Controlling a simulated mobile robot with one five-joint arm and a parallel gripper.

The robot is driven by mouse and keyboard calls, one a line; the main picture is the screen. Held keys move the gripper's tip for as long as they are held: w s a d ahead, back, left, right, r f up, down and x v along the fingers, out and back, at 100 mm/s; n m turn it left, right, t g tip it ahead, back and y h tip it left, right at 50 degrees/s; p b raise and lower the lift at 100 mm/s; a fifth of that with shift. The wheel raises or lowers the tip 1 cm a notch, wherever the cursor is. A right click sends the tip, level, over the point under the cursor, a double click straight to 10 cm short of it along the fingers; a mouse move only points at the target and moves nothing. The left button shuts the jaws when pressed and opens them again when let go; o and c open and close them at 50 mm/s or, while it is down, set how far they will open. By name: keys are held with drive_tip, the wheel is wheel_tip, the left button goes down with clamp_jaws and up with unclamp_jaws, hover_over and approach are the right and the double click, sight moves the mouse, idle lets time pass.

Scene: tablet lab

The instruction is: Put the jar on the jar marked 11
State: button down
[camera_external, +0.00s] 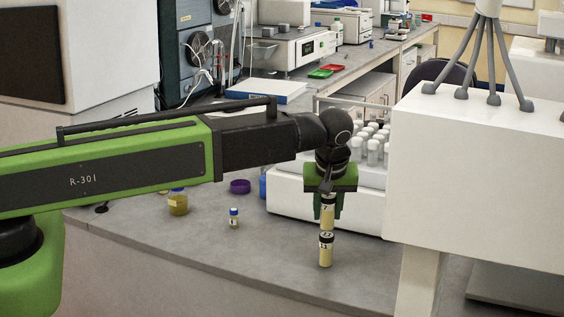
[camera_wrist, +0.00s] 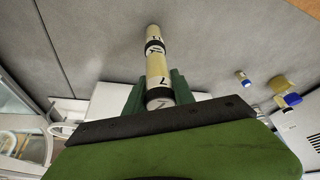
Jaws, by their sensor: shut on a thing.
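A pale yellow jar marked 7 (camera_external: 327,217) with a black band is upright between the green fingers of my gripper (camera_external: 329,203), which are shut on it. Directly below stands a similar jar marked 11 (camera_external: 325,254) with a dark top, upright on the grey bench. The two line up and look touching, end to end; I cannot tell whether the upper jar's weight rests on the lower. In the wrist view, the jar marked 7 (camera_wrist: 158,71) is between the fingers (camera_wrist: 157,88), and the jar marked 11 (camera_wrist: 153,39) extends beyond it.
A white rack of capped tubes (camera_external: 372,150) is behind my gripper. A white machine (camera_external: 470,180) stands close on the right. The bench between is clear.

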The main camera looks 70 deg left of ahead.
wheel_tip(320, 180, down, 2)
drive_tip(key=shift+b, duration=0.3)
drive_tip(key=shift+r, duration=0.25)
drive_tip(key=shift+f, duration=0.2)
drive_tip(key=c, duration=1.1)
unclamp_jaws()
drive_tip(key=shift+o, duration=0.2)
drive_tip(key=shift+r, duration=0.1)
drive_tip(key=p+v, duration=1.2)
drive_tip(key=s+d+f+m+g+h, duration=0.15)
drive_tip(key=s+d+m+h, duration=0.25)
drive_tip(key=s+d+m, duration=0.9)
wheel_tip(320, 180, down, 14)
drive_tip(key=m+b, duration=0.1)
drive_tip(key=b, duration=1.3)
drive_tip(key=shift+w+a+r, duration=0.2)
drive_tip(key=shift+a, duration=0.1)
